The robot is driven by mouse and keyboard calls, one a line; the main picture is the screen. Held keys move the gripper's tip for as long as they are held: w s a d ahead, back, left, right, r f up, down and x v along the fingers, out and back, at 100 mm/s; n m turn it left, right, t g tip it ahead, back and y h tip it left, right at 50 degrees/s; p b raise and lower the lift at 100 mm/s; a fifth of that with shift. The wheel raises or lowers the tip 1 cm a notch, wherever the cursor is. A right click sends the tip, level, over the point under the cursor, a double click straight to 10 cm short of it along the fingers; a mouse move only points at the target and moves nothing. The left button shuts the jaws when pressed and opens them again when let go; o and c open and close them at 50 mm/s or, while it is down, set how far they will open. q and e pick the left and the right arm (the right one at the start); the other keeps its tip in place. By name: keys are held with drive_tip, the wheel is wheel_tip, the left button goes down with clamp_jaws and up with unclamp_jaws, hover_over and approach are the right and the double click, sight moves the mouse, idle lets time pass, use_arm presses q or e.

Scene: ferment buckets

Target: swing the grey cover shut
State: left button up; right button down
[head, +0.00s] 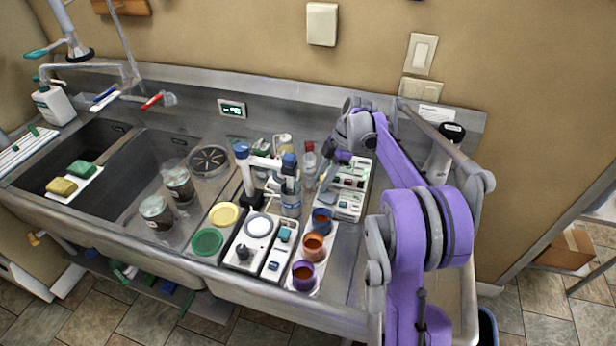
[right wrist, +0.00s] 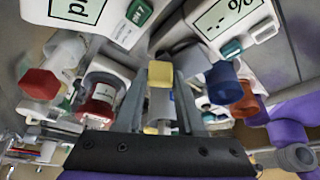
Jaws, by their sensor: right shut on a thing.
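My right gripper (head: 330,178) reaches down at the row of white instruments on the steel counter. In the right wrist view its two grey fingers (right wrist: 160,108) stand on either side of a pale upright piece with a yellow top (right wrist: 160,74), and they are shut on it. A white instrument box (head: 350,204) with small displays and buttons lies just right of the gripper in the head view. I cannot pick out the grey cover for certain; the gripper and arm may hide it. My left gripper is not in view.
A red-capped bottle (head: 309,166) and a blue-and-white stand (head: 265,162) are close left of the gripper. Orange-filled cups (head: 314,247) stand in front. Green (head: 207,241) and yellow (head: 224,215) discs lie farther left, near the sink (head: 140,165). The wall closes off the back.

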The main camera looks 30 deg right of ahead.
drive_tip(key=shift+n+g, duration=0.4)
drive_tip(key=shift+n, duration=0.5)
drive_tip(key=c, duration=0.5)
unclamp_jaws()
drive_tip(key=shift+d+r, duration=0.1)
drive_tip(key=shift+r, duration=0.05)
drive_tip(key=p+v, duration=0.1)
drive_tip(key=v, duration=0.9)
drive_tip(key=shift+r, duration=0.25)
